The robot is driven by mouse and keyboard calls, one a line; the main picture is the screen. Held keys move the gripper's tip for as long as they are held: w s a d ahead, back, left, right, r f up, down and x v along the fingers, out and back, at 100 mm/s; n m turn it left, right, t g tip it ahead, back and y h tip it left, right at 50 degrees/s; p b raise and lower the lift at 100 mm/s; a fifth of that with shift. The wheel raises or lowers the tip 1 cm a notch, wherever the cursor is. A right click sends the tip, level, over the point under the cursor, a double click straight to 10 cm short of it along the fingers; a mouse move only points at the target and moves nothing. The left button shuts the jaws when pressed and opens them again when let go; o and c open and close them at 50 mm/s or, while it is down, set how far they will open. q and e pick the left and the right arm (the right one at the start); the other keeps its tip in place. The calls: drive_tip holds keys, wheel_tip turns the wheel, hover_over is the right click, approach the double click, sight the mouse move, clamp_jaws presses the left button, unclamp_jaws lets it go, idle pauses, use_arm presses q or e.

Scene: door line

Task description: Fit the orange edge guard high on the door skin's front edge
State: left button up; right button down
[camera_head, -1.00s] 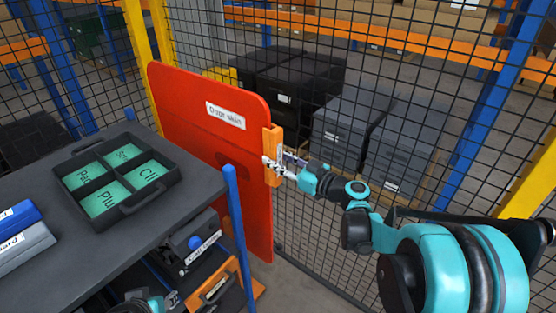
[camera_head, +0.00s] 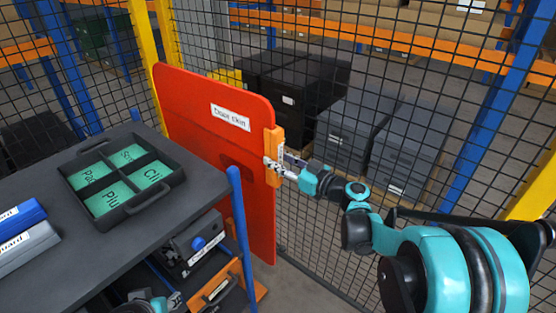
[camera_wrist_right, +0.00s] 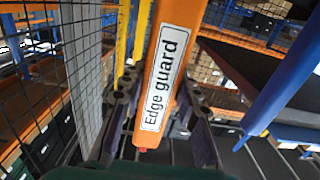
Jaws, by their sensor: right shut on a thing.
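The red door skin (camera_head: 200,105) stands upright at the mesh fence, with a white label near its top. The orange edge guard (camera_head: 270,142) is upright at the upper part of its right-hand vertical edge. It overlaps that edge in the picture; whether it is fully seated I cannot tell. My right gripper (camera_head: 276,167) is shut on the guard from the right. In the right wrist view the guard (camera_wrist_right: 151,138), labelled "Edge guard", stands between my fingers. Part of my left arm shows at the bottom of the head view, with its left gripper (camera_head: 168,300) too cut off to read.
A dark bench (camera_head: 60,250) at left carries a black tray (camera_head: 133,209) with green compartments, and blue (camera_head: 22,214) and grey (camera_head: 28,245) guards. A blue post (camera_head: 238,215) stands between bench and door skin. Mesh fence (camera_head: 400,150) runs behind.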

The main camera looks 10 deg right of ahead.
drive_tip(key=c, duration=1)
unclamp_jaws()
drive_tip(key=shift+c, duration=0.2)
drive_tip(key=v, duration=1.1)
drive_tip(key=shift+s+d, duration=0.25)
drive_tip(key=shift+s, duration=0.1)
